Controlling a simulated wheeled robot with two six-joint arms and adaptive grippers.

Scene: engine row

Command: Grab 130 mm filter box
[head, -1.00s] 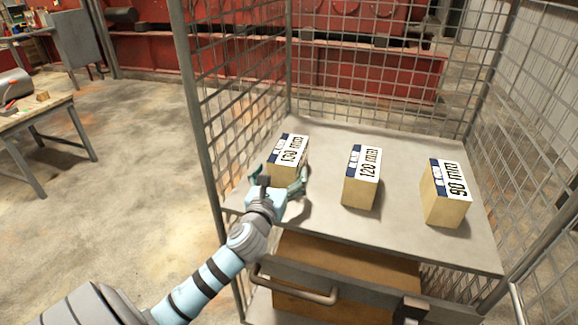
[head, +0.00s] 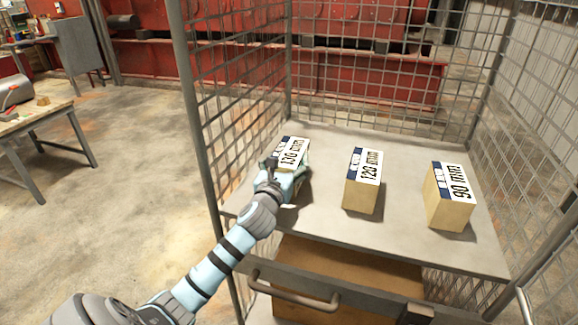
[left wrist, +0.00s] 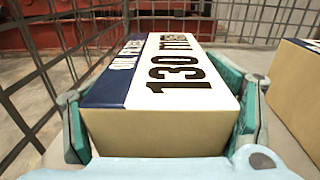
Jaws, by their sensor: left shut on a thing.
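The 130 mm filter box (head: 291,152) stands at the left of the cage's upper shelf, with a white and dark blue label on top. It fills the left wrist view (left wrist: 160,130), where "130 mm" reads clearly. My left gripper (head: 287,180) is at the near end of this box. In the left wrist view its teal-padded fingers (left wrist: 158,128) lie on both sides of the box, shut on it. Whether the box rests on the shelf cannot be told. My right gripper is not in view.
A 120 mm box (head: 362,182) stands mid-shelf and a 90 mm box (head: 450,196) to the right. Bare shelf (head: 405,235) lies between and before them. Mesh walls (head: 240,110) enclose the left, back and right. A drawer handle (head: 292,290) is below the front edge.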

